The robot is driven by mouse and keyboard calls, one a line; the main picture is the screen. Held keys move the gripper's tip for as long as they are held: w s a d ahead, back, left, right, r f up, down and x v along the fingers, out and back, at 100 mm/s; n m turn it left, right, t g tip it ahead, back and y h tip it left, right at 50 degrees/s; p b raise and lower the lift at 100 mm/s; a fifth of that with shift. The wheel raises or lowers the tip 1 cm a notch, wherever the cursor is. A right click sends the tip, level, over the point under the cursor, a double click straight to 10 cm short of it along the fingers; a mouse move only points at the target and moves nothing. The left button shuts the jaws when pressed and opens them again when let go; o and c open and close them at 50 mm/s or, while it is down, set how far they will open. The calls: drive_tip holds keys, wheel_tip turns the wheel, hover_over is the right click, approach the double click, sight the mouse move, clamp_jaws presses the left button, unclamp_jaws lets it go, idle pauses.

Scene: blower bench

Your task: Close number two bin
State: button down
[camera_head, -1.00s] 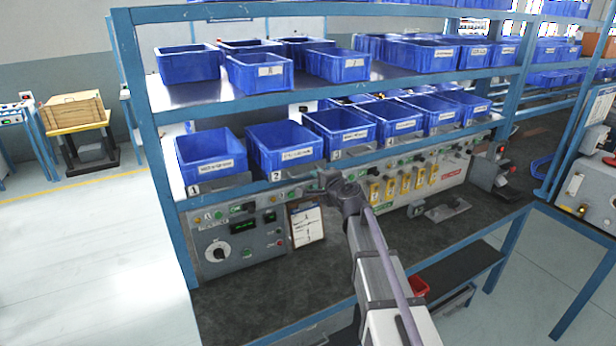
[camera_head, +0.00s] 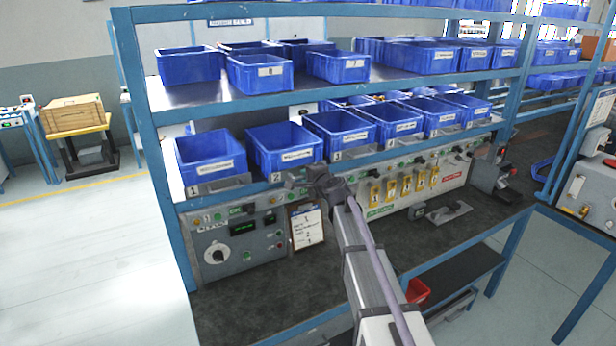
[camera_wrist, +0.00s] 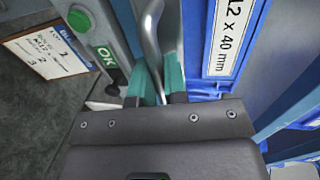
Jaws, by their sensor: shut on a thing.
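The number two bin (camera_head: 285,138) is a blue open-topped box on the lower shelf, second from the left, above a "2" mark. In the wrist view, a blue face with a white "12 x 40 mm" label (camera_wrist: 228,38) is close on the right. My gripper (camera_head: 291,181) is just below the bin's front right, at the shelf edge. In the wrist view its teal fingers (camera_wrist: 155,82) are shut on a curved grey metal handle (camera_wrist: 151,48). Where the handle joins the bin is hidden.
Bin one (camera_head: 210,152) stands to the left, and a third bin (camera_head: 340,130) to the right. Below are a control panel (camera_head: 238,243) and a clipboard (camera_head: 307,226), which is close to the gripper in the wrist view. A blue post (camera_head: 160,170) bounds the rack's left side.

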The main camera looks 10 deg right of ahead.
idle(0.3)
drive_tip(key=x, duration=0.4)
drive_tip(key=shift+w+r, duration=0.1)
drive_tip(key=shift+r, duration=0.35)
drive_tip(key=c, duration=1.2)
unclamp_jaws()
drive_tip(key=p+v, duration=0.2)
drive_tip(key=v, duration=0.8)
drive_tip(key=shift+s, duration=0.4)
